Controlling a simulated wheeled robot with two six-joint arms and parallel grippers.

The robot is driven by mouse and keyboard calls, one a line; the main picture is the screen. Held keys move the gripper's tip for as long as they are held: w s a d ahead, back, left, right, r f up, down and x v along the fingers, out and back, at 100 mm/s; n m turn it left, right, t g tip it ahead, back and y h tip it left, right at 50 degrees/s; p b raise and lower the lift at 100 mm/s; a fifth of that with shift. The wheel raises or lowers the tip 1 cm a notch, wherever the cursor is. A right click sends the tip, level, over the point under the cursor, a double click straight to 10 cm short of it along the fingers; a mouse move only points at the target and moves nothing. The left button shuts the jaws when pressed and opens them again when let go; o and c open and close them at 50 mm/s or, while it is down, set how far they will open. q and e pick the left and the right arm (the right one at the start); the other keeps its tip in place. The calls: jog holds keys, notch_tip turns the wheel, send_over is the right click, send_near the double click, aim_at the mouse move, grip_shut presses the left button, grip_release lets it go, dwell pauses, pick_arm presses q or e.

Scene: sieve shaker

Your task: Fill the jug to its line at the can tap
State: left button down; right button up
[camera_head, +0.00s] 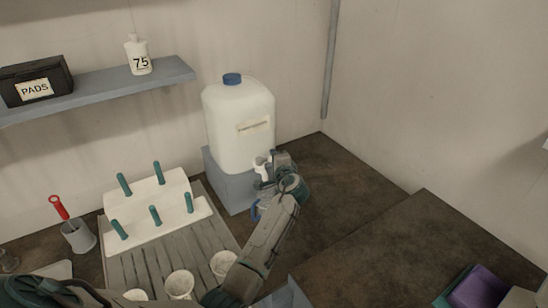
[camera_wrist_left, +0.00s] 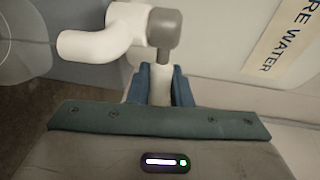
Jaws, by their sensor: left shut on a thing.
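The white water can (camera_head: 238,125) has a blue cap and stands on a grey block. Its white tap (camera_head: 261,166) is low at the front; the wrist view shows the tap's curved spout (camera_wrist_left: 88,42) and grey knob (camera_wrist_left: 163,28). My left gripper (camera_head: 279,160) is at the tap. In the wrist view its blue fingers (camera_wrist_left: 160,88) are shut on the tap's white lever, which extends from the grey knob. A small blue part (camera_head: 256,210), apparently of the jug, shows below the tap; my arm hides the rest. The fill line and water level cannot be seen. My right gripper is not in view.
A grey block (camera_head: 232,182) supports the can. Left of it are a white rack (camera_head: 150,200) with teal pegs and a slatted board (camera_head: 165,262) with white cups. A shelf (camera_head: 130,85) runs above.

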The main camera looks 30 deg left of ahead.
pick_arm(q)
jog(key=c, duration=1.4)
grip_release()
jog(key=shift+o, duration=0.2)
jog(key=b+v, duration=0.3)
jog(key=v, duration=0.8)
jog(key=shift+f, duration=0.1)
